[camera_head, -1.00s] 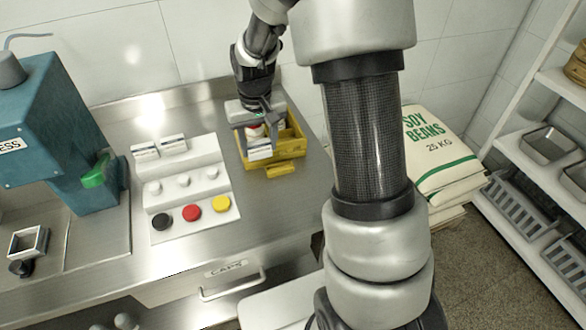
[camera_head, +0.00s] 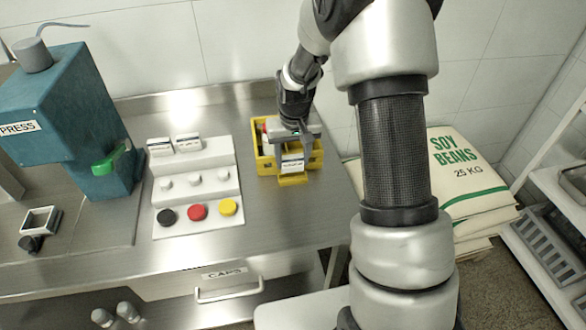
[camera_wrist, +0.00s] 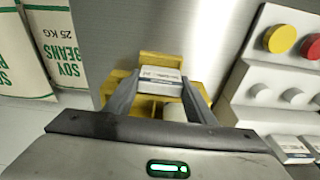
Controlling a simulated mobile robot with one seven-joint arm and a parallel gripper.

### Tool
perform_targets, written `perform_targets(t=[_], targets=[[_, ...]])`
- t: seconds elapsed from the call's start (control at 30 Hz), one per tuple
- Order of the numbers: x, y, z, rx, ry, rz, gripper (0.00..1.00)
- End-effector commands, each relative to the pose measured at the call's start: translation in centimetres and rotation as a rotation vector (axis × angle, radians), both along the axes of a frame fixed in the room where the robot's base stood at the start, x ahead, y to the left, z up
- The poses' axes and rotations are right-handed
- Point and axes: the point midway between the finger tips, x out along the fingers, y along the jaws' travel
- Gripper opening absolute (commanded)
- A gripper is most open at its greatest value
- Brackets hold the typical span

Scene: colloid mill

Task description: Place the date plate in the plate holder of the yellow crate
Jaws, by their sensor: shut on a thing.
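The yellow crate (camera_head: 265,163) stands on the steel counter. Its small yellow plate holder (camera_head: 292,180) sticks out at the front. My gripper (camera_head: 292,152) is over the crate's front side, shut on the date plate (camera_head: 292,166), a small white block with a dark printed edge. In the wrist view the date plate (camera_wrist: 160,80) sits between the two fingers, right by the yellow holder (camera_wrist: 160,60). I cannot tell whether the plate rests in the holder or is just above it. My gripper hides much of the crate's inside.
A white stepped stand (camera_head: 200,180) left of the crate carries two similar plates (camera_head: 175,144), white knobs and black, red and yellow caps. A teal press (camera_head: 60,110) stands further left. Soy bean sacks (camera_head: 465,180) lie right of the counter. Bare counter lies before the crate.

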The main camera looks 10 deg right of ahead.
Motion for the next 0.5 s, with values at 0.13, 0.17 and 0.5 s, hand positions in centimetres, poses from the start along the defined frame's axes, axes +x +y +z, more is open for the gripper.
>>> perform_targets(t=[0.13,0.17,0.5], targets=[[-0.1,0.0,-1.6,0.0,0.003,0.001,0.28],[-0.1,0.0,-2.1,0.0,0.004,0.001,0.28],[0.0,0.0,-3.7,0.0,0.0,0.0,0.28]])
